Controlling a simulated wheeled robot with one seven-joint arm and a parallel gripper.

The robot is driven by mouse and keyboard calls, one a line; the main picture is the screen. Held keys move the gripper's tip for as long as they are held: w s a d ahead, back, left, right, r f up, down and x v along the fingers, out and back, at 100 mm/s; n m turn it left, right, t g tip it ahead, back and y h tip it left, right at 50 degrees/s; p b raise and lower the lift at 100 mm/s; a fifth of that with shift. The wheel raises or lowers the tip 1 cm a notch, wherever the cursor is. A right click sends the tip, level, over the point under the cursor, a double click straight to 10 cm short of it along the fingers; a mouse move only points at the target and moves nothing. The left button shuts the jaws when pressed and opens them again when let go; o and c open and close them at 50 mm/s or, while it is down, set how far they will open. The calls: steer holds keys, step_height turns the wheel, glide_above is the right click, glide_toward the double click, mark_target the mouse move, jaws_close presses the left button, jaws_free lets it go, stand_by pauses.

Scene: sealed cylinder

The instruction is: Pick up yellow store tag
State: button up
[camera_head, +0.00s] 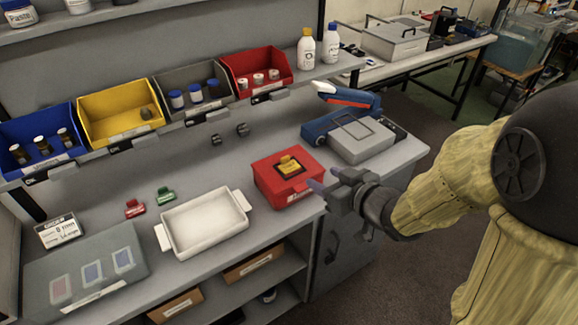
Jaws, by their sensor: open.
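A small yellow tag with dark marks (290,165) lies on top of the red box (268,187) on the bench. My gripper (318,179) is at the right side of the red box, close to the tag and a little to its lower right. Its jaws are open, with nothing seen between them. I cannot tell whether a fingertip touches the box lid. My arm comes in from the right.
A white tray (204,222) stands left of the red box. A blue and grey device (362,138) stands behind it to the right. Red (135,208) and green (166,194) tags lie behind the tray. Coloured bins, including a yellow one (120,116), line the shelf above.

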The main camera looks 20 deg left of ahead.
steer(key=shift+r, duration=0.1)
steer(key=p, duration=0.8)
glide_toward(286, 159)
steer(key=x, duration=0.3)
steer(key=shift+w+a, duration=0.15)
steer(key=shift+a, duration=0.1)
steer(key=shift+p+x, duration=0.85)
steer(key=shift+x, duration=1.8)
steer(key=shift+d, duration=0.15)
steer(key=shift+c, duration=0.2)
